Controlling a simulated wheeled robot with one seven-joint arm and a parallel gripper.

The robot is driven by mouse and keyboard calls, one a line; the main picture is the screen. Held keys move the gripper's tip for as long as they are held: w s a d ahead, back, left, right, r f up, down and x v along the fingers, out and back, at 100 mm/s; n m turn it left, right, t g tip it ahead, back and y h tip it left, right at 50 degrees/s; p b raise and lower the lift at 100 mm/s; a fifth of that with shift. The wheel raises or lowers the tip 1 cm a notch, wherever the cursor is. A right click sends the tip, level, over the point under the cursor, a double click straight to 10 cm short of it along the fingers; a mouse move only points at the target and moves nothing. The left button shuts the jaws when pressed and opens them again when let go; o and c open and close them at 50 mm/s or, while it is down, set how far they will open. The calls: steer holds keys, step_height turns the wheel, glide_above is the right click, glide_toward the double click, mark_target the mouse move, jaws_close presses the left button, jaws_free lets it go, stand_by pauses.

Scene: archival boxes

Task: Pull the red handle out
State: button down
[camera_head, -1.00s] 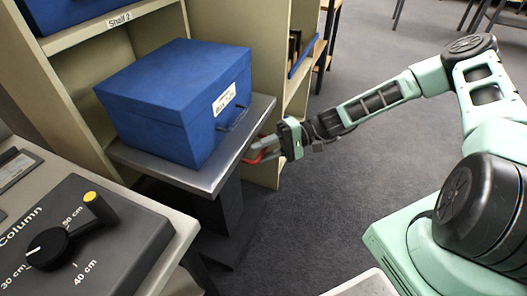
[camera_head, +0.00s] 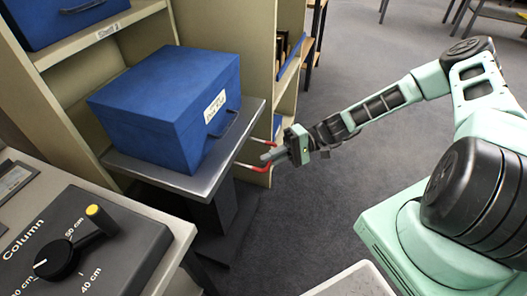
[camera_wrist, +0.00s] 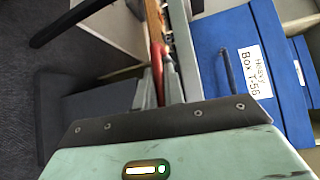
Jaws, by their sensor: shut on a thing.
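The red handle (camera_head: 252,167) sticks out from the right edge of a grey metal platform (camera_head: 190,183), with two red arms showing. My gripper (camera_head: 272,154) is at the handle's outer end, to the right of the platform, shut on it. In the wrist view the handle (camera_wrist: 157,60) runs up between the grey fingers of my gripper (camera_wrist: 158,80).
A blue box (camera_head: 165,110) with a white label and dark pull rests on the platform. A beige shelf unit (camera_head: 250,50) stands behind. A column control panel (camera_head: 75,250) with a yellow-tipped lever is at front left. The grey floor at right is open.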

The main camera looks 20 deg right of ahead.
steer(key=shift+s+d, duration=0.1)
steer(key=shift+d, duration=0.05)
steer(key=c, duration=1.5)
jaws_free()
steer(key=d, duration=0.5)
steer(key=d+r+p, duration=0.1)
steer(key=d, duration=0.5)
steer(key=d+r+p, duration=0.1)
steer(key=d, duration=0.5)
steer(key=shift+d+r, duration=0.15)
steer(key=shift+d, duration=0.05)
